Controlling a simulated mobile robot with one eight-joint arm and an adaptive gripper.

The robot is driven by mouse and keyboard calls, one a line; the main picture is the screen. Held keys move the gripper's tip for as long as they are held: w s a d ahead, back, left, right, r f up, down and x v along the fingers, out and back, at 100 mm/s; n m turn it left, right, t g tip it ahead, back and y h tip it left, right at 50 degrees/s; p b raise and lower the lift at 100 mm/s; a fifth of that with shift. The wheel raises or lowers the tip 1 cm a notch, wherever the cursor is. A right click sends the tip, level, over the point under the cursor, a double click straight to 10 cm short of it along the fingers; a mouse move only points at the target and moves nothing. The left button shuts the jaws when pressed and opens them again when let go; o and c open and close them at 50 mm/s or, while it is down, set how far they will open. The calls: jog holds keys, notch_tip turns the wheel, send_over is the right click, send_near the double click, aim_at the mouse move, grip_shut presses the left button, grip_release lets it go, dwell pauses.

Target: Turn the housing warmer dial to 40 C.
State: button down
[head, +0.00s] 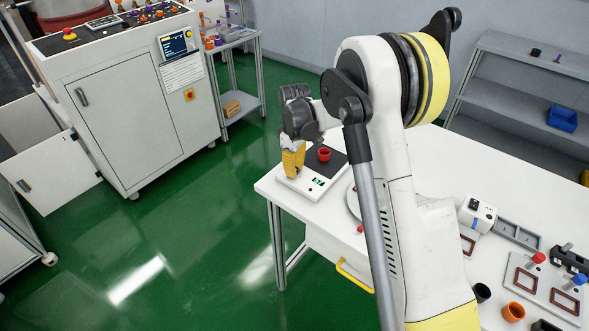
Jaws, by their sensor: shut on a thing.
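A low white unit with a black top plate and a small green display (317,183) sits at the left corner of the white table, and I take it for the housing warmer. A red cup (323,154) stands on its black plate. My gripper (292,174), with yellow fingers, points down at the unit's left front part, left of the display. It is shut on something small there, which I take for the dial. The fingers hide the dial and its marks, so its setting cannot be read.
The white table (440,160) is clear at the back. My arm crosses its middle. A small white device (477,215), a grey tray (519,234), an orange cup (513,311) and fixtures with red and blue knobs stand at right. Shelves (520,88) stand behind.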

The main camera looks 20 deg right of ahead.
dwell(0.3)
jog(key=c, duration=1.3)
grip_release()
jog(key=shift+o, duration=0.2)
jog(key=shift+r, duration=0.1)
notch_tip(320, 180, up, 12)
